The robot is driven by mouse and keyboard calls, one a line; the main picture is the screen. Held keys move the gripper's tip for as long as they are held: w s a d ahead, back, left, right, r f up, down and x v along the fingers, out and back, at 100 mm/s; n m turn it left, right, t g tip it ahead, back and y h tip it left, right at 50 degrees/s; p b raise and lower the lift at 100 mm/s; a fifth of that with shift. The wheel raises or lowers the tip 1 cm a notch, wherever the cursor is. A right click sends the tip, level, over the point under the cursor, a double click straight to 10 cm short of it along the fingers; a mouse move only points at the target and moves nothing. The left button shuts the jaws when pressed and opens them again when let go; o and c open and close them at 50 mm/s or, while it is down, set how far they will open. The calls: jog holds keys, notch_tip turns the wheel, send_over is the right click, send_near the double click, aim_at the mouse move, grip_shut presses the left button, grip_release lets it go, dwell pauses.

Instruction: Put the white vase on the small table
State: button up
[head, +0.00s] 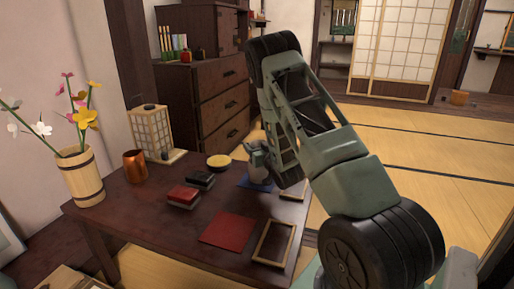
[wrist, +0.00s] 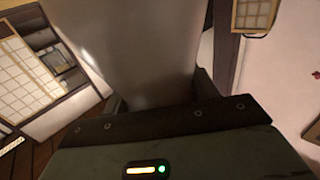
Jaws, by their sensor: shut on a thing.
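A pale grey-white vase (head: 260,173) is at the far right part of the dark wooden table (head: 131,205), over or on a blue mat (head: 243,183). My gripper (head: 258,152) is shut on the vase, and my arm hides part of both. In the wrist view the vase (wrist: 150,45) fills the upper middle between my fingers. I cannot tell whether its base touches the mat.
The table also holds a flower holder (head: 80,178), copper cup (head: 134,166), paper lantern (head: 151,134), stacked boxes (head: 184,197), yellow round dish (head: 218,161), red mat (head: 228,231) and wooden frame (head: 291,246). A chest (head: 205,85) stands behind. Tatami floor (head: 420,165) is open to the right.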

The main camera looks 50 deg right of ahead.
jog(key=o, duration=1.7)
jog(key=shift+f, duration=0.1)
